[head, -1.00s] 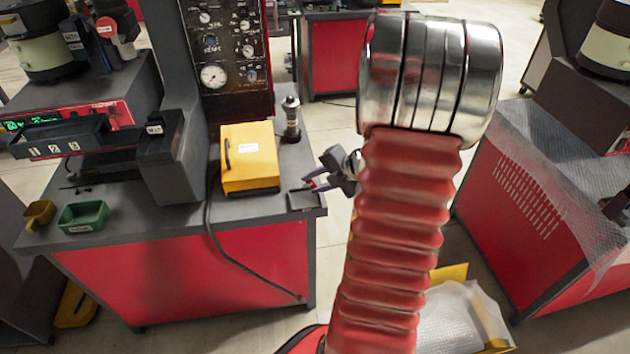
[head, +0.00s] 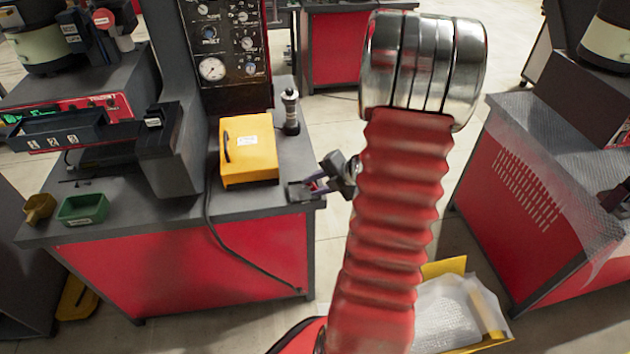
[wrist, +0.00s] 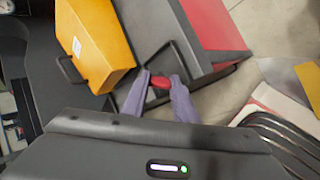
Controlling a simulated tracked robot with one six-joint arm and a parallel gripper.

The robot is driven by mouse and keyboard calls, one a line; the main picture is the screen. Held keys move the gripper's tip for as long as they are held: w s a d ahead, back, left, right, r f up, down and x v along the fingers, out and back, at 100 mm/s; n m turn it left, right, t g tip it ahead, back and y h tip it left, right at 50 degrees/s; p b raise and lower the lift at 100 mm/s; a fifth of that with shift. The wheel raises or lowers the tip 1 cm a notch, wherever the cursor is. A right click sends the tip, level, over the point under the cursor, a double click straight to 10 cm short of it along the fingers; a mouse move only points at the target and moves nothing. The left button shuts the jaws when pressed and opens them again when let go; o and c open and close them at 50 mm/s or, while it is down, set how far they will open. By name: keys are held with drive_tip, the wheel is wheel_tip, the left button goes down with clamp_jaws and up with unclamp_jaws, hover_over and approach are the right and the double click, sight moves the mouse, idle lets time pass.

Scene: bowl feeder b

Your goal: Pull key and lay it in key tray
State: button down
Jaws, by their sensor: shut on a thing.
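The key shows as a small red piece (wrist: 160,82) between the purple fingertips of my gripper (wrist: 160,83) in the wrist view. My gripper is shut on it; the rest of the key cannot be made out. In the head view my gripper (head: 315,187) is at the right front corner of the bench, and the key is too small to tell there. The key tray, a small dark shallow tray (head: 298,193), lies at that corner. In the wrist view the dark tray (wrist: 178,62) is just beyond and under the fingertips; contact cannot be told.
A yellow box with a handle (head: 248,150) stands left of the tray, with a dark cylinder (head: 290,112) behind it. A green bin (head: 83,209) sits at the bench's left front. A yellow crate (head: 465,343) with plastic wrap is on the floor at right.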

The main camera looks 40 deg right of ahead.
drive_tip(key=shift+s+a+f, duration=0.1)
drive_tip(key=shift+f, duration=0.9)
idle(0.5)
drive_tip(key=c, duration=1.4)
unclamp_jaws()
drive_tip(key=shift+s+f, duration=0.1)
drive_tip(key=shift+c, duration=0.2)
drive_tip(key=shift+o, duration=0.2)
drive_tip(key=shift+s+r, duration=0.25)
drive_tip(key=shift+r, duration=0.1)
drive_tip(key=shift+o, duration=0.2)
drive_tip(key=v, duration=1.3)
drive_tip(key=shift+w+d+r, duration=0.2)
drive_tip(key=shift+d, duration=0.05)
